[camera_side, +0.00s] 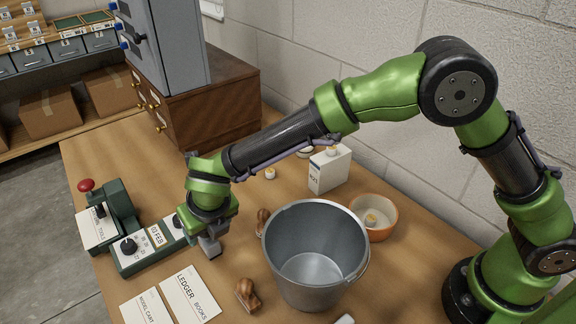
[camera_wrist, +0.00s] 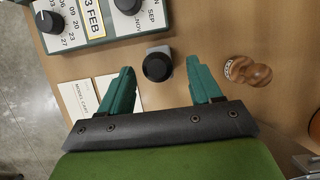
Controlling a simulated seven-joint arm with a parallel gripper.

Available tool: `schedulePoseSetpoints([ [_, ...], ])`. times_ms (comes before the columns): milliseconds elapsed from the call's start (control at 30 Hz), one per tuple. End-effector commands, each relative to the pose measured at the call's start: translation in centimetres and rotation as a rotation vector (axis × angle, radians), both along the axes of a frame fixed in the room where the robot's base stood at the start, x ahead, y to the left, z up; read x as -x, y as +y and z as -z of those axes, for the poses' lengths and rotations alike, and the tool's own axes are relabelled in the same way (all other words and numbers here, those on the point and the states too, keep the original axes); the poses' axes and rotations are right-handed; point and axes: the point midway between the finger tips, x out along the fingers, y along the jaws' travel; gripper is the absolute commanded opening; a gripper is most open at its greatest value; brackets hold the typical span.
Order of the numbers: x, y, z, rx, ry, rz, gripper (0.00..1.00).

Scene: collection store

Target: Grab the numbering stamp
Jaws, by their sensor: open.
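A small grey block with a round black knob, which looks like the numbering stamp (camera_wrist: 157,66), stands on the wooden table. In the wrist view it lies between my two green fingertips, with a gap on each side. My gripper (camera_wrist: 159,72) is open and empty above it, pointing down. In the side view my gripper (camera_side: 209,222) is just right of the green date device, and the grey block (camera_side: 210,247) shows partly under it. Its far side is hidden there by my gripper.
The green date device (camera_side: 150,250) stands close on the left. Cards (camera_side: 190,295) lie in front. Wooden-handled stamps (camera_side: 248,294) lie nearby; one shows in the wrist view (camera_wrist: 248,71). A metal bucket (camera_side: 345,285), an orange-rimmed bowl (camera_side: 384,233) and a white box (camera_side: 328,172) stand to the right.

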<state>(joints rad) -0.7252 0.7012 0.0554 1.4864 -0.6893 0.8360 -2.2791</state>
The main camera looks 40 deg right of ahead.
Motion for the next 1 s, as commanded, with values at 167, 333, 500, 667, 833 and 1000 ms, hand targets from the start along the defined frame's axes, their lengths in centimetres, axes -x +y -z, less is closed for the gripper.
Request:
schedulePoseSetpoints([
  [167, -0.2, 0.0, 1.4, 0.001, 0.001, 0.0, 0.64],
  [333, -0.8, 0.1, 4.0, 0.002, 0.001, 0.001, 0.64],
  [500, -1.4, 0.2, 5.3, -0.001, 0.0, 0.001, 0.64],
  [667, -1.4, 0.2, 5.3, -0.002, -0.001, 0.001, 0.64],
  [833, -1.4, 0.2, 5.3, -0.002, -0.001, 0.001, 0.48],
  [1000, -1.4, 0.2, 5.3, -0.002, -0.001, 0.001, 0.22],
])
